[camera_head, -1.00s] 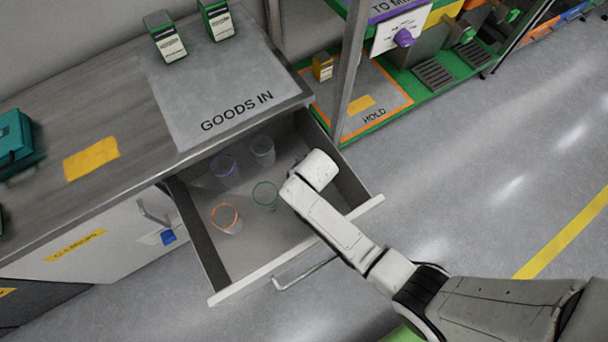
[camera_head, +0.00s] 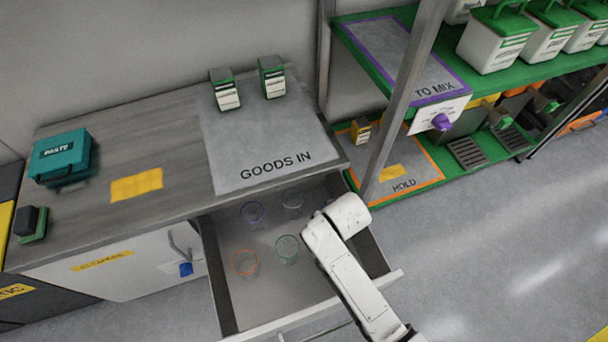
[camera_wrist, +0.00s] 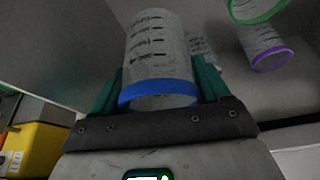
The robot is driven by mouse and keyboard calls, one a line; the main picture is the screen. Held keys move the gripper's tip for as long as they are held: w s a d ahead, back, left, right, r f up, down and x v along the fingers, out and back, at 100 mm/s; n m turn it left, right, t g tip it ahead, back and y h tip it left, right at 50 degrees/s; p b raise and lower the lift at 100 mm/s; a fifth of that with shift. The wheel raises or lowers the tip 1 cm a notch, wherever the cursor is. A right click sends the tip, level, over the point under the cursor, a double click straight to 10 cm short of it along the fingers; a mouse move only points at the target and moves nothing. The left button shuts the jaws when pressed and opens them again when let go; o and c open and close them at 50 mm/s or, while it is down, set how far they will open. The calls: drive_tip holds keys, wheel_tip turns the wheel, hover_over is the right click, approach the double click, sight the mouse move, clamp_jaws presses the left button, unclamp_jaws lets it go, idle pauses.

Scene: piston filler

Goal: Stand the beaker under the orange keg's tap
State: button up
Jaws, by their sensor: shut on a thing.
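A clear beaker with a blue rim (camera_wrist: 160,93) and dark graduation marks fills the middle of the wrist view. My gripper (camera_wrist: 157,84) is shut on it, one green finger on each side. In the head view my white wrist hangs over the right side of the open drawer and hides the gripper and this beaker. On the lower green shelf an orange keg (camera_head: 520,91) is partly visible at the upper right. Taps with green handles (camera_head: 503,109) stick out there above dark drip grates (camera_head: 467,153); which tap belongs to the orange keg is unclear.
The open drawer (camera_head: 228,283) holds beakers with orange (camera_head: 245,263), green (camera_head: 287,250) and purple (camera_head: 252,213) rims, plus a greyish one (camera_head: 291,200). A metal post (camera_head: 402,95) stands between counter and shelf. The floor (camera_head: 500,240) at right is clear.

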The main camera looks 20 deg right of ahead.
drive_tip(key=shift+n, duration=0.3)
drive_tip(key=r, duration=0.3)
drive_tip(key=w+r, duration=0.1)
drive_tip(key=r, duration=0.5)
drive_tip(key=shift+w+r, duration=0.1)
drive_tip(key=shift+w, duration=0.05)
drive_tip(key=w+p+v, duration=0.1)
drive_tip(key=p+v, duration=1)
drive_tip(key=p, duration=0.1)
drive_tip(key=shift+d+r+n+y+p, duration=0.3)
drive_tip(key=shift+d+r+n, duration=0.1)
drive_tip(key=shift+r, duration=0.1)
drive_tip(key=shift+s+f, duration=0.1)
drive_tip(key=shift+s, duration=0.05)
drive_tip(key=shift+a, duration=0.1)
